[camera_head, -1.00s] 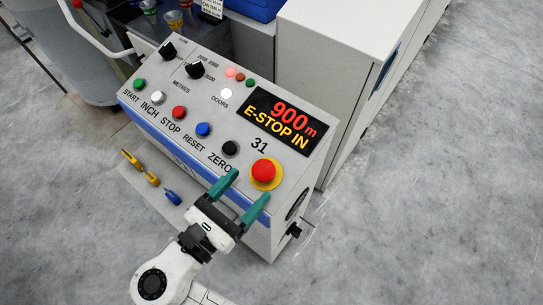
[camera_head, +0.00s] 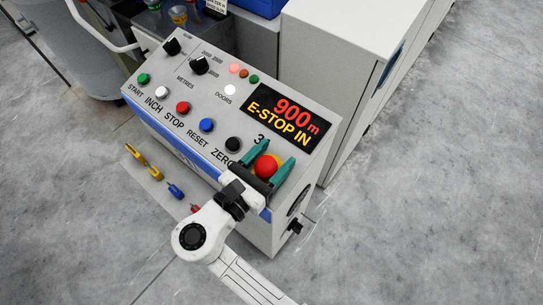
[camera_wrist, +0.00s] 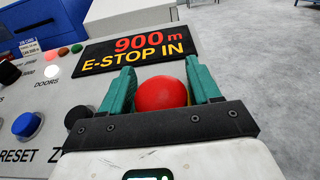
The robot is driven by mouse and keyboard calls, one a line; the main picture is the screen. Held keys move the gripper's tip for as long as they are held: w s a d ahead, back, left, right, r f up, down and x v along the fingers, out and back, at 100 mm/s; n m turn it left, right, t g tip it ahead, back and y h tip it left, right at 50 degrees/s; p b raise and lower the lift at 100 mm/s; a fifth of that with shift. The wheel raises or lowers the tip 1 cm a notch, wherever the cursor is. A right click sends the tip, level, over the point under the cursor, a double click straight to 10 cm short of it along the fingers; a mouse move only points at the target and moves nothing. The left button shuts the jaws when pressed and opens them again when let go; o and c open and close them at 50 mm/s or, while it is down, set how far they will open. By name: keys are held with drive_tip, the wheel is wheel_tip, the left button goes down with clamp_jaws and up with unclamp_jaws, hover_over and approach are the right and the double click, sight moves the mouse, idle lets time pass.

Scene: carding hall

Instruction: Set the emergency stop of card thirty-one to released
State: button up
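The emergency stop is a red mushroom button (camera_head: 265,166) on a yellow base at the right end of the console marked 31. In the wrist view the red button (camera_wrist: 162,93) sits between the green fingers of my gripper (camera_wrist: 163,88). My gripper (camera_head: 268,163) is open, with one finger on each side of the button. I cannot tell whether the fingers touch it. The display (camera_head: 289,117) above reads "900 m" and "E-STOP IN". My fingers partly hide the yellow base and the number 31.
A row of buttons lies left of the stop: black zero (camera_head: 233,144), blue reset (camera_head: 207,125), red stop (camera_head: 183,107), white inch and green start. Two black knobs and small lamps sit above. A grey cabinet (camera_head: 328,73) stands behind. The floor at right is clear.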

clamp_jaws()
drive_tip(key=shift+s+a+r+p, duration=0.15)
drive_tip(key=shift+r+p, duration=0.65)
drive_tip(key=shift+p, duration=0.55)
drive_tip(key=shift+o, duration=0.4)
unclamp_jaws()
drive_tip(key=shift+r, duration=0.15)
drive_tip(key=shift+o, duration=0.9)
drive_tip(key=shift+f, duration=0.2)
drive_tip(key=b+v, duration=0.1)
drive_tip(key=v, duration=0.9)
drive_tip(key=shift+s+a, duration=0.25)
drive_tip(key=shift+s, duration=0.05)
